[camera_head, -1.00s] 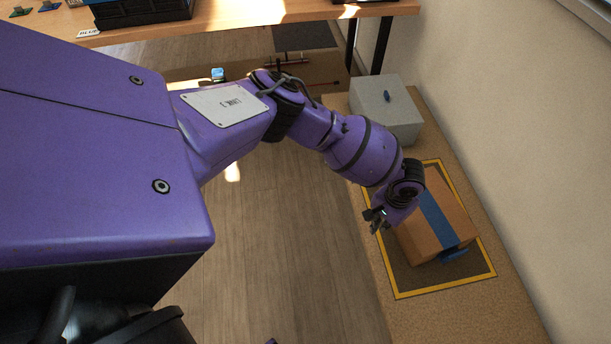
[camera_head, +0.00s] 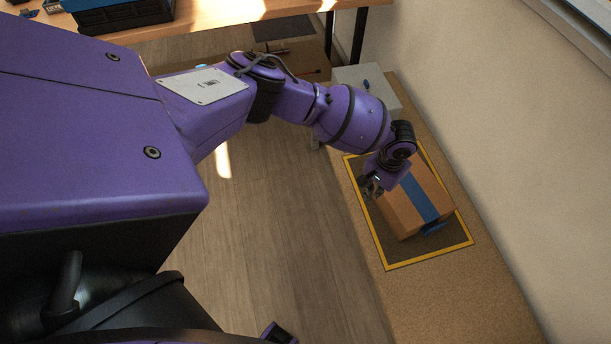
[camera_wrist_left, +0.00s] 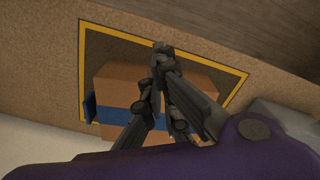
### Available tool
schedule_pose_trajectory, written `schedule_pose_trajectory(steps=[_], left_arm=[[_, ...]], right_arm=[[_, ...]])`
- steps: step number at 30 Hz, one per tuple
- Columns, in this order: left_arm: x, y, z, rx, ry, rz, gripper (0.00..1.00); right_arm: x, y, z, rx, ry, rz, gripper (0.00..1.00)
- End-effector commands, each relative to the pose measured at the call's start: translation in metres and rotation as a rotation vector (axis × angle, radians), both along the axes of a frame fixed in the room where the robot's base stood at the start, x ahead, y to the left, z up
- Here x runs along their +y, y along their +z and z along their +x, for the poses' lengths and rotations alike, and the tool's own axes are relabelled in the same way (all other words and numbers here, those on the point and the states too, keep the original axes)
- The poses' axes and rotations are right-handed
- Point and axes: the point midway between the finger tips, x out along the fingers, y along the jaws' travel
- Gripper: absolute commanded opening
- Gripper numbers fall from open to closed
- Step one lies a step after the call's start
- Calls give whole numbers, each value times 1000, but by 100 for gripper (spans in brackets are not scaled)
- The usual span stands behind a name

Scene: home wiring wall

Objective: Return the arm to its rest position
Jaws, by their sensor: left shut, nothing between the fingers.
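My left arm crosses the head view from the left, and its gripper (camera_head: 369,188) is at the left side of a brown cardboard box (camera_head: 404,213) with blue tape. In the left wrist view, the gripper (camera_wrist_left: 161,48) has its fingertips together with nothing between them. Its fingers cover part of the box (camera_wrist_left: 118,78). I cannot tell whether the gripper touches the box. My right gripper does not show clearly enough to make out.
The box sits inside a yellow-edged dark mat (camera_head: 390,259) on a tan cork-like surface (camera_head: 455,285) beside the wall. A grey box (camera_head: 379,78) stands behind, partly hidden by my arm. A wooden table (camera_head: 225,18) holds a black crate (camera_head: 120,18). Wooden floor is clear.

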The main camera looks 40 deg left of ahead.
Motion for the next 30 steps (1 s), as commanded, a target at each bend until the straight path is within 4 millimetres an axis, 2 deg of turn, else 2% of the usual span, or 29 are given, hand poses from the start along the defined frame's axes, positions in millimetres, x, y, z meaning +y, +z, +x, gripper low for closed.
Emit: schedule_pose_trajectory(steps=[15,19,22,25,27,30], left_arm=[[0,0,0,0,-2,0,0],[-4,0,7,-32,-76,-15,0],[-26,12,28,-133,-214,-53,0],[-60,29,42,-228,-324,-108,0],[-89,38,42,-295,-405,-162,0],[-131,48,31,-390,-502,-251,0]], right_arm=[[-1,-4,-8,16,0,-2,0],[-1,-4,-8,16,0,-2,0],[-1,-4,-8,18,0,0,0],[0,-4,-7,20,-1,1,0],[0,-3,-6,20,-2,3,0],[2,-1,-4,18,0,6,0]])
